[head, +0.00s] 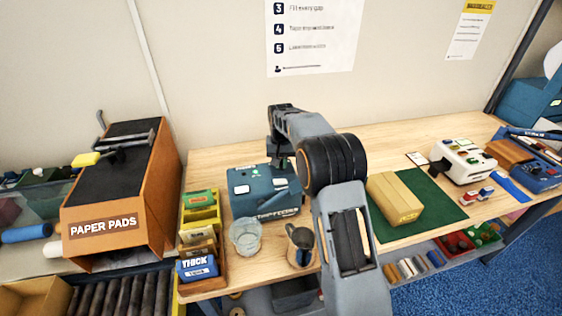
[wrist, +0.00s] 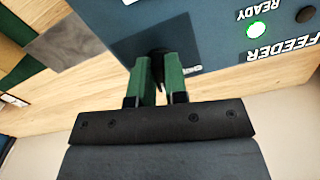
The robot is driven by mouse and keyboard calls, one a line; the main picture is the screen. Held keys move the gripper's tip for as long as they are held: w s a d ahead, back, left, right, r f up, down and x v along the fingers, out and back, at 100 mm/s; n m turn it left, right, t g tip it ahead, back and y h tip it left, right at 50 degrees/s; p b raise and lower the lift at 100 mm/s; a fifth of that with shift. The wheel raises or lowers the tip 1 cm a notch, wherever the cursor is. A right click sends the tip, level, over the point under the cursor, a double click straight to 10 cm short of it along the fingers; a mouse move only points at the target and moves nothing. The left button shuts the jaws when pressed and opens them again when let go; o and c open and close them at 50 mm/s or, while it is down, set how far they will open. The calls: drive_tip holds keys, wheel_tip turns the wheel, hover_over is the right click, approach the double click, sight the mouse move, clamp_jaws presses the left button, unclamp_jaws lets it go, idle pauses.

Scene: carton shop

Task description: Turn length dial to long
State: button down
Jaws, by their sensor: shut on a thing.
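The teal strip feeder (head: 252,206) stands on the workbench in the head view, partly hidden by my arm. Its teal face (wrist: 205,45) fills the upper right of the wrist view. A dark round dial (wrist: 158,51) sits on that face near its edge. My gripper (wrist: 158,66) has its two green fingers on either side of the dial, shut on it. A small white label beside the fingers is partly covered and hard to read, so I cannot tell the dial's setting. In the head view my gripper (head: 278,150) is at the feeder's back right, and the dial is hidden.
A glass jar (head: 245,236) and a dark metal mug (head: 300,246) stand in front of the feeder. A tan carton (head: 396,198) lies on a green mat (head: 440,207) to the right. The paper pads dispenser (head: 125,190) stands left. A lit green button (wrist: 257,30) reads "READY".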

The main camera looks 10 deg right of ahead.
drive_tip(key=m, duration=0.6)
drive_tip(key=shift+w+a, duration=0.15)
drive_tip(key=shift+m, duration=0.3)
idle(0.4)
drive_tip(key=c, duration=1.1)
unclamp_jaws()
drive_tip(key=shift+c, duration=0.2)
drive_tip(key=shift+r, duration=0.1)
wheel_tip(320, 180, up, 14)
drive_tip(key=shift+f, duration=0.2)
